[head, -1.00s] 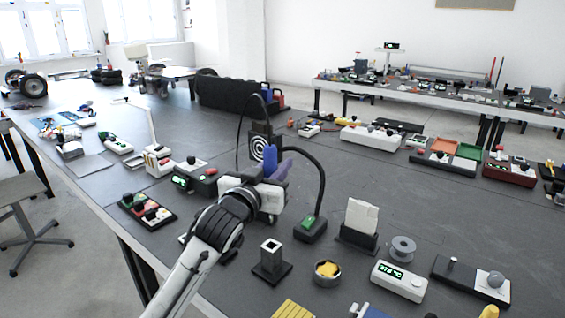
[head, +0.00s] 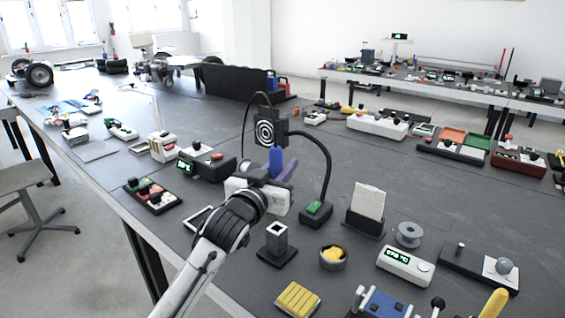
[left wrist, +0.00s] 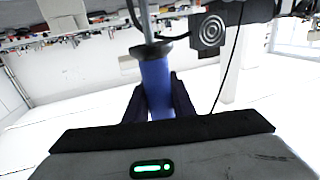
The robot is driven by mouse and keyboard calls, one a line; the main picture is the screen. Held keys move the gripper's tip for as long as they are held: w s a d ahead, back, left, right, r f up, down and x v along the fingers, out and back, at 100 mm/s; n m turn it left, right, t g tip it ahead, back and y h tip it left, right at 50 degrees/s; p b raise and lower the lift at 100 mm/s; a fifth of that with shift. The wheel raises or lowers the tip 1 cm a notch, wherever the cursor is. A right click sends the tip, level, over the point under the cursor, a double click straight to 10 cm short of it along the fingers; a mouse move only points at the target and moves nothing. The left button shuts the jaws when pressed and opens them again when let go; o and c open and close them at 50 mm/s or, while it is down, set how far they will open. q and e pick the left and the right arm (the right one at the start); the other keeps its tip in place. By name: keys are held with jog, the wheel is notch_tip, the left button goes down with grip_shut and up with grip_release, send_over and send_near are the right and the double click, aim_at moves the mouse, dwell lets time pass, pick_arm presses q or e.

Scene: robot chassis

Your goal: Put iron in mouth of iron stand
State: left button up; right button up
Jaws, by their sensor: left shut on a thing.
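The soldering iron has a blue handle (head: 275,158) and is held upright in my left gripper (head: 283,170). In the left wrist view, the blue handle (left wrist: 157,88) sits between the two dark purple fingers of my left gripper (left wrist: 158,100), with a black collar and a metal shaft beyond it. What I take for the iron stand (head: 277,238) is a dark square post with an open top on a flat black base. It stands on the table nearer to me than the gripper, and the iron is apart from it. My right gripper is not in view.
A fume-extractor-like device with a round white target pattern (head: 266,132) stands behind the gripper. Its curved black arm meets a green-switched base (head: 316,212). A tin with yellow filling (head: 332,257) and a yellow sponge-like block (head: 297,298) lie near the stand.

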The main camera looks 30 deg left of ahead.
pick_arm(q)
jog(key=shift+f, duration=0.45)
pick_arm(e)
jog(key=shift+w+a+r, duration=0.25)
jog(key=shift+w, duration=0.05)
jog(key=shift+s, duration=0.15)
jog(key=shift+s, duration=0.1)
pick_arm(q)
jog(key=shift+p, duration=0.8)
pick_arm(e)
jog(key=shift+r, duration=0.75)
